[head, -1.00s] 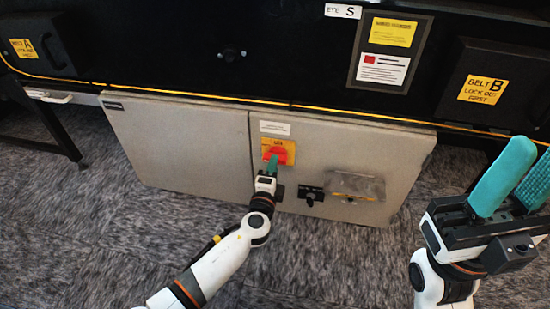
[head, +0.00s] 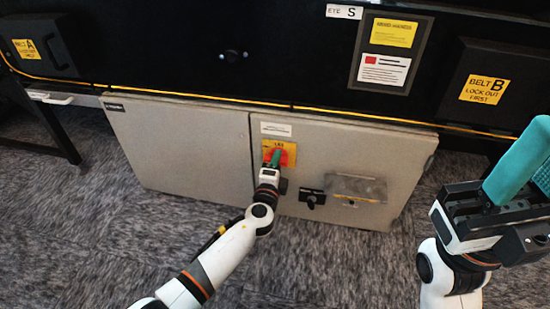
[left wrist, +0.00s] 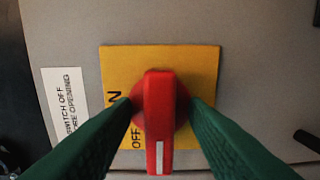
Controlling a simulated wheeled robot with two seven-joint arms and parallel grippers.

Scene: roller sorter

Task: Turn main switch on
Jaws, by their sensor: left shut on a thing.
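The main switch (head: 283,161) is a red rotary handle on a yellow plate (left wrist: 200,60), on the grey cabinet's right door. In the left wrist view the handle (left wrist: 159,105) stands lengthwise up the picture, its white stripe at the lower end, near the word OFF. Part of the other word on the plate is hidden. My left gripper (head: 273,158) is shut on the handle, with a green finger on each side in the wrist view. My right gripper (head: 525,168) is at the right edge, away from the switch, its fingers apart and partly cut off.
The grey cabinet (head: 180,150) hangs below the black machine. A black knob (head: 312,198) and a clear-covered fitting (head: 356,187) sit right of the switch. A yellow cable (head: 200,94) runs above. Carpeted floor (head: 110,240) is free in front.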

